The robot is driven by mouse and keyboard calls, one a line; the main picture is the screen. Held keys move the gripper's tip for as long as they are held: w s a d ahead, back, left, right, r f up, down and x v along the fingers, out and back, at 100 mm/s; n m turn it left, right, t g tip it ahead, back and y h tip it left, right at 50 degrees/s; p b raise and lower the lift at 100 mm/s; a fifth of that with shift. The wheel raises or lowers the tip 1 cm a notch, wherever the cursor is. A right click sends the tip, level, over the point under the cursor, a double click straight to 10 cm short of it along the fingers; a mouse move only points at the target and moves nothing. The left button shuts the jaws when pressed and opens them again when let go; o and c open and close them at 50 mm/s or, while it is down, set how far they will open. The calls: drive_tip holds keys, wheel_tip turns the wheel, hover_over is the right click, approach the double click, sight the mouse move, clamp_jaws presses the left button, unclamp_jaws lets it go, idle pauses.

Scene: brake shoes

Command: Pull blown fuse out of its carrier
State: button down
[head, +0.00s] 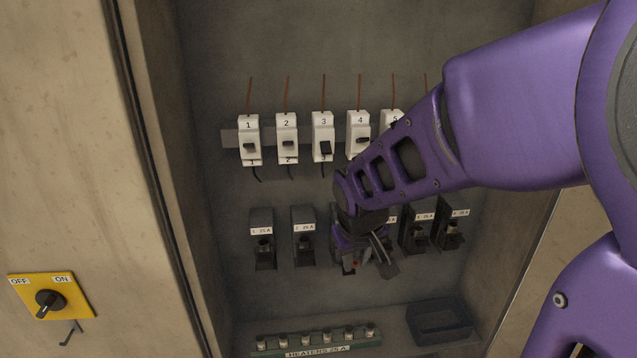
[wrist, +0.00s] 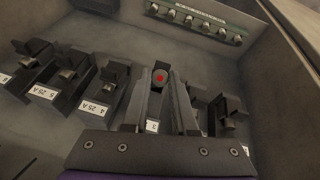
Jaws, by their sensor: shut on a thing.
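My gripper (head: 366,262) is at the third carrier in the lower row, its fingers pointing into the cabinet. In the wrist view my gripper (wrist: 163,82) is shut on a fuse (wrist: 160,76) with a red dot on its end. The label of carrier 3 (wrist: 152,127) shows between the fingers; most of that carrier is hidden by them. I cannot tell whether the fuse is still seated in it. Carriers 1 (head: 262,240) and 2 (head: 304,238) stand to the left in the head view. Carrier 4 (wrist: 105,90) is close beside my fingers in the wrist view.
White breakers hang above; the lever of breaker 3 (head: 323,136) is down. A green rack (head: 265,348) of several fuses, labelled HEATERS 25 A, and a dark open bin (head: 440,335) are on the cabinet floor. A yellow OFF/ON switch (head: 70,290) is outside, left.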

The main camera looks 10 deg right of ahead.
drive_tip(key=s, duration=0.5)
drive_tip(key=shift+r, duration=0.4)
